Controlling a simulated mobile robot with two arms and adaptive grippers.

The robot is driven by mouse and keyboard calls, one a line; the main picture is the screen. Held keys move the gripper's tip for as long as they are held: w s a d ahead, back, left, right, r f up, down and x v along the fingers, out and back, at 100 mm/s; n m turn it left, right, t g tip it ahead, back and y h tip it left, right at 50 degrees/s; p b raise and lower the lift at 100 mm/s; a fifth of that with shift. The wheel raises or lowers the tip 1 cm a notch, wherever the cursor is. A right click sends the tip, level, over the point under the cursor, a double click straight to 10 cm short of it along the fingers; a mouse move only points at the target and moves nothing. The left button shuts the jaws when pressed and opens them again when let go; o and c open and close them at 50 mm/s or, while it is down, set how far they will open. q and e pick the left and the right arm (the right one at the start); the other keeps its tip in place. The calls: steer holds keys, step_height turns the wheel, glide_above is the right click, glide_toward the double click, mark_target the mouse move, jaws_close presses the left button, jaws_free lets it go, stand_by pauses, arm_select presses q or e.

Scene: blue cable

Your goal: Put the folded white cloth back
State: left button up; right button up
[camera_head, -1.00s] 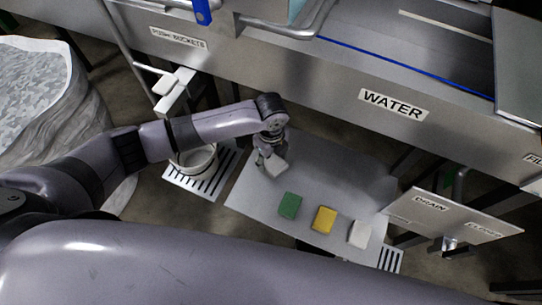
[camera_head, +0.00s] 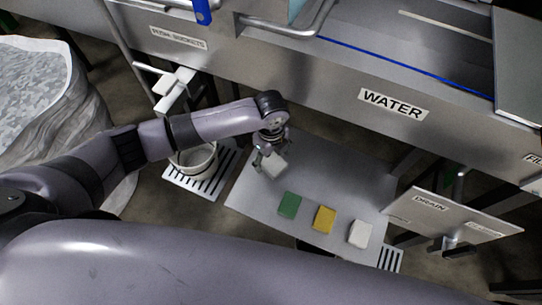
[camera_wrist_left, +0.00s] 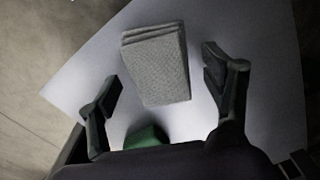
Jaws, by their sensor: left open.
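A folded cloth, pale in the head view (camera_head: 274,168) and grey in the left wrist view (camera_wrist_left: 157,65), is at the upper left part of the grey table (camera_head: 328,175). My left gripper (camera_head: 268,158) is directly over it. In the left wrist view my left gripper (camera_wrist_left: 162,82) is open, with one finger on each side of the cloth and a visible gap to both. The cloth appears to lie flat on the table. Another folded white cloth (camera_head: 360,234) lies at the table's right end. My right gripper is out of view.
A green cloth (camera_head: 290,205) and a yellow cloth (camera_head: 324,218) lie in a row with the right-hand white one. A white bucket (camera_head: 196,160) stands left of the table. A steel sink unit (camera_head: 300,75) runs behind. The table's middle is clear.

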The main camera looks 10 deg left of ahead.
mark_target(271, 160)
arm_select(q)
step_height(271, 160, up, 12)
steer(key=shift+f, duration=0.2)
stand_by(0.6)
